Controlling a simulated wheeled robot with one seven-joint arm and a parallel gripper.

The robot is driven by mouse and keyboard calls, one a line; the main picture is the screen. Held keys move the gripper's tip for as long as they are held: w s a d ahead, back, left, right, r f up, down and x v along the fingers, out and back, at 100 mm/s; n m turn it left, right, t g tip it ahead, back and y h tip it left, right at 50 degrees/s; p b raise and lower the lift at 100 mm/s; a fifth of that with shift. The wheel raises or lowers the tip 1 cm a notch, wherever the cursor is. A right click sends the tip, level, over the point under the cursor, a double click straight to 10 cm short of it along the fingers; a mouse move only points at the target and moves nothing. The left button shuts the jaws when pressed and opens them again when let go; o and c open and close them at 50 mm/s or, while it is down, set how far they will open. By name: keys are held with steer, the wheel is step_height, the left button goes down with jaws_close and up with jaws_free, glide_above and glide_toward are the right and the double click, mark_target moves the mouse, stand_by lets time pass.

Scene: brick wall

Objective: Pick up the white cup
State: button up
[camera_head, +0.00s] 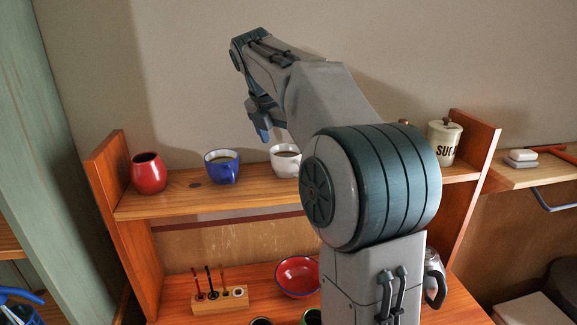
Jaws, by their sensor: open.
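The white cup (285,162) stands upright on the wooden upper shelf (180,197), with dark contents inside. My arm partly covers its right side. My gripper (263,132) points down above and slightly left of the white cup, between it and the blue cup in the picture. It is open and appears empty, with a blue fingertip showing. The gap between its fingers is hard to see from here, and so is its distance from the cup.
A blue cup (222,168) and a red vase-like pot (148,173) stand left on the shelf. A sugar canister (444,141) stands at its right end. Below are a wooden holder (219,300) and a red bowl (297,276). Side panels bound the shelf.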

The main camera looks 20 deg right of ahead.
mark_target(290, 164)
steer(key=shift+p+x, duration=0.4)
steer(key=shift+x, duration=2.65)
steer(key=shift+a, duration=0.15)
steer(key=c, duration=1.1)
